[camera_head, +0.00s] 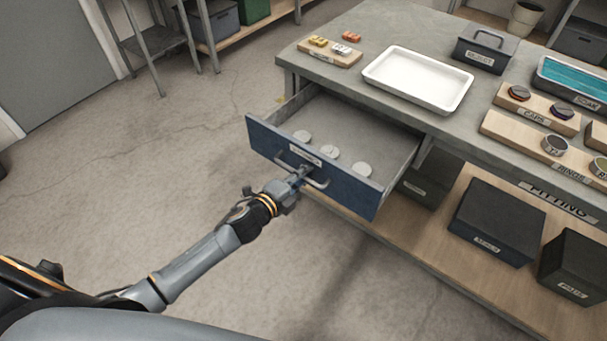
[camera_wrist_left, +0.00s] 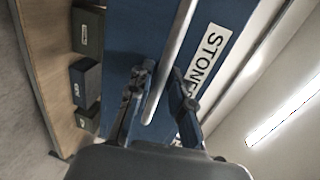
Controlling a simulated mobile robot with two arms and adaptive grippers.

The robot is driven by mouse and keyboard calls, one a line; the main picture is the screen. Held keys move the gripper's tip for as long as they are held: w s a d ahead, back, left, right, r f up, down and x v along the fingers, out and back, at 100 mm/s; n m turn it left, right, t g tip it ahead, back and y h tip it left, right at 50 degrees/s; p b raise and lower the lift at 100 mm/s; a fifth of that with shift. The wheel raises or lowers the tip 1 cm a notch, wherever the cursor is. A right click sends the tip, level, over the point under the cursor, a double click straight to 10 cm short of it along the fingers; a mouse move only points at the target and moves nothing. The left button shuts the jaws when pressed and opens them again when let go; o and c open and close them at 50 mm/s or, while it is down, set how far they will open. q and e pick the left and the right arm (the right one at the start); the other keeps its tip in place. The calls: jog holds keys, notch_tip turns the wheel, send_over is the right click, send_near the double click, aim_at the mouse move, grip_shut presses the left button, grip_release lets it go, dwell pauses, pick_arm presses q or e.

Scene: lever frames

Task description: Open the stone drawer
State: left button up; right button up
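The stone drawer (camera_head: 348,183) has a blue front and stands pulled well out from under the bench top. Its label (camera_wrist_left: 207,55) begins with STONE in the left wrist view. Three pale round stones (camera_head: 330,153) lie inside on its floor. The metal handle (camera_head: 316,183) runs across the front; in the left wrist view the handle bar (camera_wrist_left: 170,62) passes between my left fingers. My left gripper (camera_head: 302,174) is at the handle, its fingers (camera_wrist_left: 162,78) close on both sides of the bar and apparently shut on it. My right gripper is not in view.
The bench top (camera_head: 420,126) carries a white tray (camera_head: 418,78), a labelled grey box (camera_head: 486,50) and wooden boards with small parts. Dark boxes (camera_head: 497,222) stand on the lower wooden shelf (camera_head: 445,238). The concrete floor in front of the drawer is clear apart from my arm.

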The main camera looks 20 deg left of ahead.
pick_arm(q)
jog(key=shift+s, duration=0.1)
jog(key=v, duration=1.2)
jog(key=shift+f, duration=0.1)
jog(key=s+a+f+n+g+y, duration=0.2)
jog(key=s+a+f+n, duration=0.15)
jog(key=f, duration=0.65)
jog(key=s+a+f+n+g+y, duration=0.15)
jog(key=s+f+n, duration=0.25)
jog(key=f, duration=0.6)
jog(key=s+a+f+n+g+y, duration=0.2)
jog(key=s+a+f+n+g, duration=0.15)
jog(key=f, duration=0.65)
jog(key=s+d+f+n+g, duration=0.2)
jog(key=s+f+n, duration=0.1)
jog(key=s, duration=0.5)
jog(key=s+d+f+n+g, duration=0.1)
jog(key=s+f+n+g, duration=0.1)
jog(key=s+f, duration=0.4)
jog(key=s+d+f+n+g, duration=0.2)
jog(key=s+f, duration=0.3)
jog(key=s, duration=0.7)
jog(key=shift+s+d+n+g+p, duration=0.2)
jog(key=shift+d+n+g+p, duration=0.1)
jog(key=shift+n, duration=0.5)
